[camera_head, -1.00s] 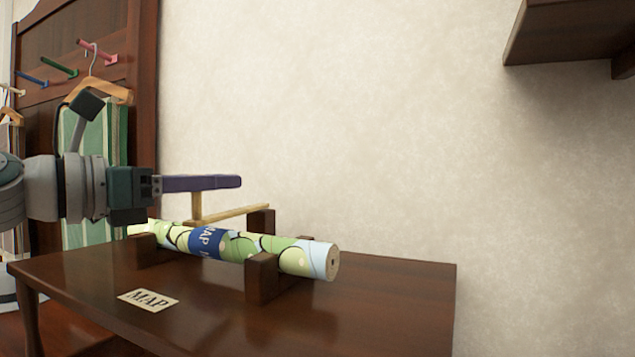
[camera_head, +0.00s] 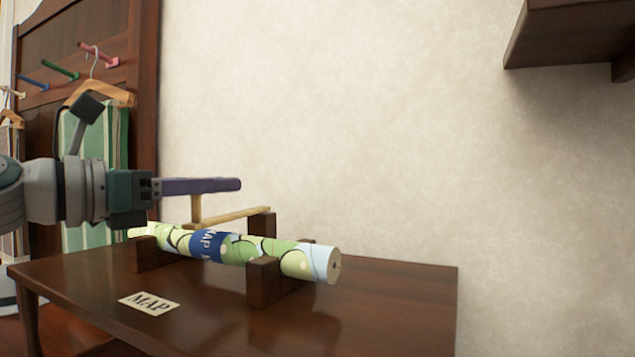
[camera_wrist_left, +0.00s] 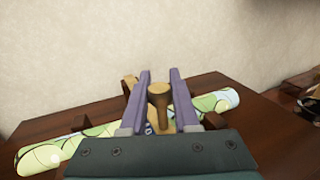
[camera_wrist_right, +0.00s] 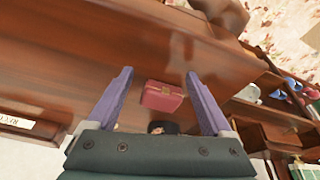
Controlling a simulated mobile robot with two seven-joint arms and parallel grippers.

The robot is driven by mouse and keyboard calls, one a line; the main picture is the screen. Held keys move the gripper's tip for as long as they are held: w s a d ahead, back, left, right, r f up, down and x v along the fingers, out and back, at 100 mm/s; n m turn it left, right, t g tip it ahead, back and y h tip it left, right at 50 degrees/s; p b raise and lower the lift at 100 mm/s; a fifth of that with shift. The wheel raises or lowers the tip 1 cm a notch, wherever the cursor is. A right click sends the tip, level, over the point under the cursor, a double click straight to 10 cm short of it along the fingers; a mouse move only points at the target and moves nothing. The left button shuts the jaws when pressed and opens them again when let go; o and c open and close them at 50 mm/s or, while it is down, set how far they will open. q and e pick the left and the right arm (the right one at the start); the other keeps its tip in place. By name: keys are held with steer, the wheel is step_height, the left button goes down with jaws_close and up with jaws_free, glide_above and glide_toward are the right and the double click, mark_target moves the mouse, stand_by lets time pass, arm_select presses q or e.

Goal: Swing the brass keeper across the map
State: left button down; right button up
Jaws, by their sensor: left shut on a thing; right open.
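The rolled map (camera_head: 290,256), green and pale blue with a blue "MAP" band, lies in dark wooden cradles on the table. The brass keeper (camera_head: 238,215) is a slim bar running behind and above the roll, its far end at a dark wooden post (camera_head: 262,225). An upright peg rises from its near end. My left gripper (camera_head: 238,184) is shut on the keeper's peg, above the roll. The peg's round knob (camera_wrist_left: 159,90) shows between the purple fingers in the left wrist view. My right gripper (camera_wrist_right: 158,95) is open and empty, seen only in the right wrist view.
A "MAP" card (camera_head: 149,303) lies on the table (camera_head: 390,300) front left. A wooden rack (camera_head: 140,60) with coloured pegs and hangers stands at left. A shelf (camera_head: 575,30) juts out top right. The right wrist view shows a red box (camera_wrist_right: 162,97) on wood.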

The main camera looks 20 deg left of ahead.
stand_by(0.4)
arm_select(q)
steer(key=c, duration=1.1)
jaws_free()
steer(key=shift+o, duration=1.4)
steer(key=shift+s+f, duration=0.2)
steer(key=shift+s, duration=0.1)
arm_select(e)
steer(key=shift+s, duration=0.35)
arm_select(q)
steer(key=shift+o, duration=0.8)
steer(key=shift+w+r, duration=0.1)
arm_select(e)
steer(key=shift+w, duration=0.1)
steer(key=shift+f, duration=0.1)
